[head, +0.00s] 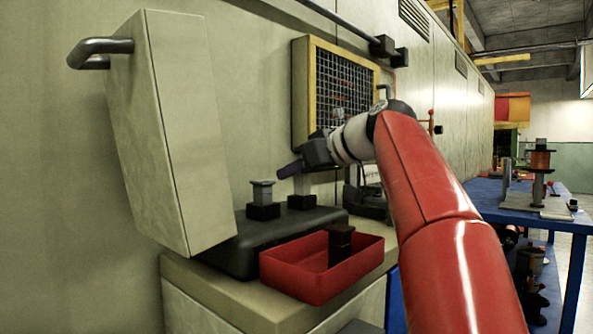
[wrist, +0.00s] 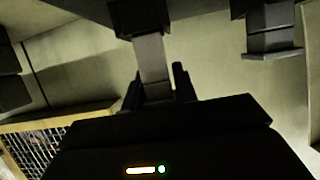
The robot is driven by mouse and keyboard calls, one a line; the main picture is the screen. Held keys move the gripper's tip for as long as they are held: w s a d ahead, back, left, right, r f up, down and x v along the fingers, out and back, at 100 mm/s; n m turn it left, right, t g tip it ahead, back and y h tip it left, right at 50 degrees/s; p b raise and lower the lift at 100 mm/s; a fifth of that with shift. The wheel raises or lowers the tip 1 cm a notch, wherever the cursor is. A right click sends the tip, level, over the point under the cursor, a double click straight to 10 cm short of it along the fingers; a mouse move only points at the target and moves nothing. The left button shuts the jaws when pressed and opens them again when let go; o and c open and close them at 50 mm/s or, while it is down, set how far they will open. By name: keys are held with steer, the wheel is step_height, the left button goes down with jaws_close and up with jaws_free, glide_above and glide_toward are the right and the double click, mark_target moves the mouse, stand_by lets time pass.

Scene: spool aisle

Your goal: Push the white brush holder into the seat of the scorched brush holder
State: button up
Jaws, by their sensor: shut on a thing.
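The white brush holder (head: 302,185) stands upright below my gripper (head: 298,168) in the head view. In the wrist view it is a pale bar (wrist: 152,58) running from between my gripper's fingers (wrist: 158,86) to a black seat (wrist: 138,16). My gripper is shut on it. Its far end meets the black seat, also visible in the head view (head: 301,202); how deep it sits I cannot tell. A dark block, apparently the scorched brush holder (head: 341,240), stands in the red tray (head: 300,279).
A grey holder (head: 262,192) stands in a second black block to the left, also in the wrist view (wrist: 270,42). Both blocks are on a black housing (head: 240,245). A tilted cover (head: 180,130) hangs at left; a mesh panel (head: 345,92) is behind.

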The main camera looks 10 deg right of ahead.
mark_target(307, 177)
steer(key=shift+f+b, duration=1)
steer(key=shift+f, duration=0.25)
steer(key=o, duration=1)
steer(key=shift+r, duration=0.1)
steer(key=shift+o, duration=0.2)
steer(key=shift+s, duration=0.1)
steer(key=v, duration=0.7)
steer(key=shift+s+d+r+p, duration=0.2)
steer(key=shift+s+p, duration=0.05)
steer(key=shift+p, duration=0.1)
